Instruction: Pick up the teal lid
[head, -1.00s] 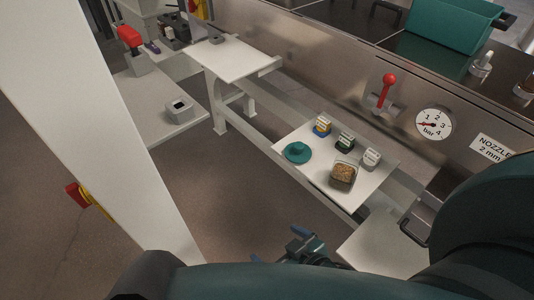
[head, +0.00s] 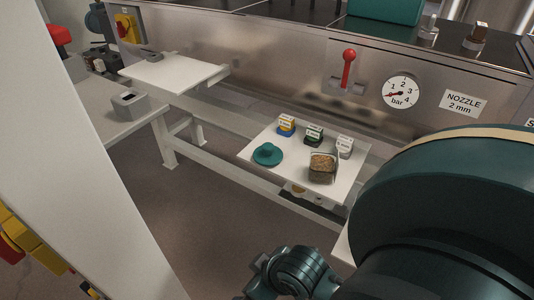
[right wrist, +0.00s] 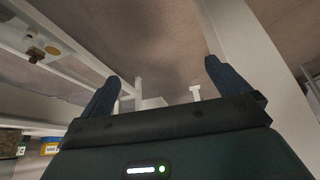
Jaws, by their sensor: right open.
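The teal lid (head: 268,154) is a round disc with a raised knob. It lies flat near the left side of a small white shelf (head: 262,174) in the head view, with nothing on it. My right gripper (right wrist: 162,82) is open and empty, its two dark blue fingers apart in the right wrist view with floor beyond them. The lid does not show between them. In the head view my right arm comes in from the right, its wrist short of the shelf; the fingers are not clearly visible there. My left gripper is not in view.
An open clear container with brown contents (head: 322,168) stands right of the lid. Small blue (head: 286,126), green (head: 314,135) and white (head: 345,147) labelled boxes stand behind. A steel panel with a red lever (head: 348,68) and gauge (head: 400,93) rises beyond. A white column crosses the left.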

